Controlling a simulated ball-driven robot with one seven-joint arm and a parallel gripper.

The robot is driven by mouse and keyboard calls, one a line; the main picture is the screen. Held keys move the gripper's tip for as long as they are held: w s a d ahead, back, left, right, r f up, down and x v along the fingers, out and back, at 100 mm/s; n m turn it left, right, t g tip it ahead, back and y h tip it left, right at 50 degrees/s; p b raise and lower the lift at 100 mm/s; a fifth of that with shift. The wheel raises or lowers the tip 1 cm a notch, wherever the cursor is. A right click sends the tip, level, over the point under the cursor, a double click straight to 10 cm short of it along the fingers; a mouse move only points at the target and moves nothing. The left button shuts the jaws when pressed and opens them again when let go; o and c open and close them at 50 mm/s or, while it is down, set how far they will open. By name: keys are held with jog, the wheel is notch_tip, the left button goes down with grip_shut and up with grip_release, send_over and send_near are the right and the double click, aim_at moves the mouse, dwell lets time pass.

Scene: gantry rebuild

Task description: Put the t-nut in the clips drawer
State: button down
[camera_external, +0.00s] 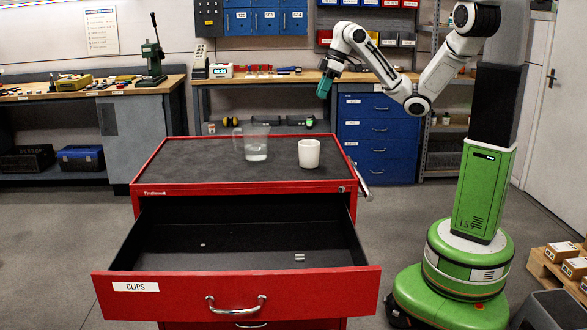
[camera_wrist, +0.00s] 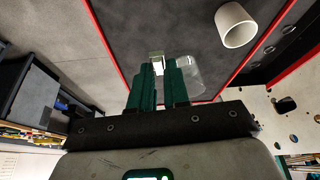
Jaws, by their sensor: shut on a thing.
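My gripper (camera_external: 324,88) hangs above and behind the red cabinet, with its teal fingers pointing down. In the wrist view its fingers (camera_wrist: 158,72) are shut on a small pale metal piece, seemingly the t-nut (camera_wrist: 157,56), which shows at the fingertips. The piece cannot be made out in the external view. The clips drawer (camera_external: 236,286), a red front with a "CLIPS" label and a black inside, is pulled open at the cabinet's front. A small metal piece (camera_external: 299,257) lies at its right and a tiny one (camera_external: 203,245) farther left.
A white cup (camera_external: 309,154) and a clear glass jug (camera_external: 256,143) stand on the cabinet's dark top (camera_external: 200,160). They also show in the wrist view, the cup (camera_wrist: 236,24) at the upper right and the jug (camera_wrist: 192,75) beside the fingers. Workbenches stand behind.

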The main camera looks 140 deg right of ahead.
jog(key=w+a+f+n+y, duration=0.1)
jog(key=w+a+n+y, duration=0.15)
jog(key=w+n, duration=0.6)
jog(key=r+n+g+y+b, duration=0.1)
jog(key=n+g+y+b, duration=0.3)
jog(key=n, duration=1.8)
send_over(336, 251)
jog(key=d, duration=0.1)
jog(key=g, duration=0.1)
jog(key=shift+m, duration=0.35)
jog(key=f+b, duration=0.1)
jog(key=f, duration=1.2)
jog(key=f+b, duration=0.1)
jog(key=f, duration=1.3)
jog(key=shift+w+d, duration=0.2)
jog(key=shift+f, duration=2.65)
